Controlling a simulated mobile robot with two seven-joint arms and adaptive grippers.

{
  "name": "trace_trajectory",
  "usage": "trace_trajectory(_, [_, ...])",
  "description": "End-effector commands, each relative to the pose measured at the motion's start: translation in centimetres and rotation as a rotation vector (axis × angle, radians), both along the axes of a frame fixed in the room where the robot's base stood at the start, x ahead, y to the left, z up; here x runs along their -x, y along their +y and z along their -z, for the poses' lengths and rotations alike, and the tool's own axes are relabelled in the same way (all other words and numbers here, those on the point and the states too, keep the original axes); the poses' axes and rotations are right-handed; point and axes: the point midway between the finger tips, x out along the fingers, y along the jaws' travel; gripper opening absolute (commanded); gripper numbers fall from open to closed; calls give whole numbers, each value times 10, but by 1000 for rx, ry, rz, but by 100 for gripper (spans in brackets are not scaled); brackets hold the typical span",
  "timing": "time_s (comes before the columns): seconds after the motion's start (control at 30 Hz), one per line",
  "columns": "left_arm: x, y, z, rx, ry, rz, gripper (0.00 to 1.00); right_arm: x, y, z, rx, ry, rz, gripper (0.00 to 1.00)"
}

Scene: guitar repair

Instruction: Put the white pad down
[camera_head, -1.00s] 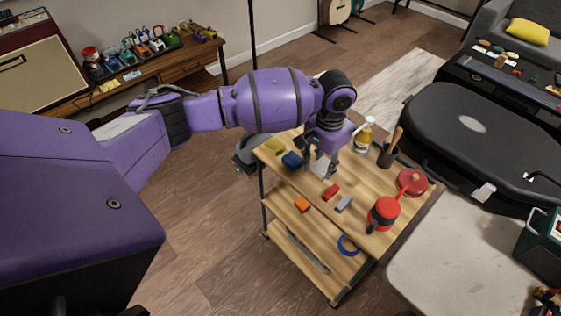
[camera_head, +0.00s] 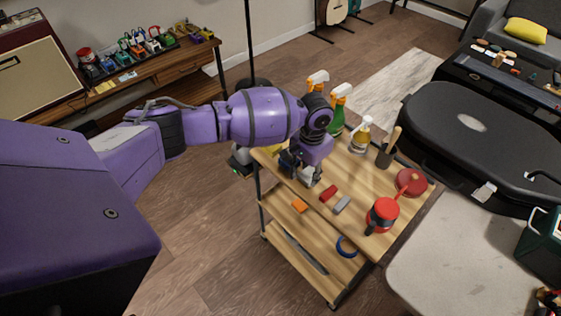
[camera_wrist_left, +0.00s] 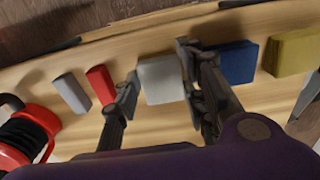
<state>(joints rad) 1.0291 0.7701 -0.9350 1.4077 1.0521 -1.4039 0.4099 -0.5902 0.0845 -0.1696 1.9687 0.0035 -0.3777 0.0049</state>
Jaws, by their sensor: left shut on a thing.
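The white pad (camera_wrist_left: 161,81) is between the two fingers of my left gripper (camera_wrist_left: 160,73) in the left wrist view, and the gripper is shut on it. In the head view my left gripper (camera_head: 304,176) is low over the top of the wooden cart (camera_head: 350,176), near its front edge. The pad is at or just above the wood; I cannot tell whether it touches. It sits in line between a red pad (camera_wrist_left: 101,84) and a blue pad (camera_wrist_left: 237,62). My right gripper is not in view.
An olive pad (camera_wrist_left: 291,51) lies beyond the blue one. An orange pad (camera_head: 299,205) is on the shelf below.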

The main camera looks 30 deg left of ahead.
Motion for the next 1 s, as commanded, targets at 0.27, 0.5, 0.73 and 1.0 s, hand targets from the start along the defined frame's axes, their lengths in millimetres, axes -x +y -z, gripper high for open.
trace_trajectory(0.27, [-2,-1,1,0,-3,1,57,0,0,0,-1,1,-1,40])
trace_trajectory(0.5, [-2,-1,0,0,-3,1,57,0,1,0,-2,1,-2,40])
trace_trajectory(0.73, [-3,-1,-23,1,-7,0,57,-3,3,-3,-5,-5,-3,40])
trace_trajectory(1.0, [-3,-1,-82,1,-9,1,57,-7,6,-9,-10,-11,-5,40])
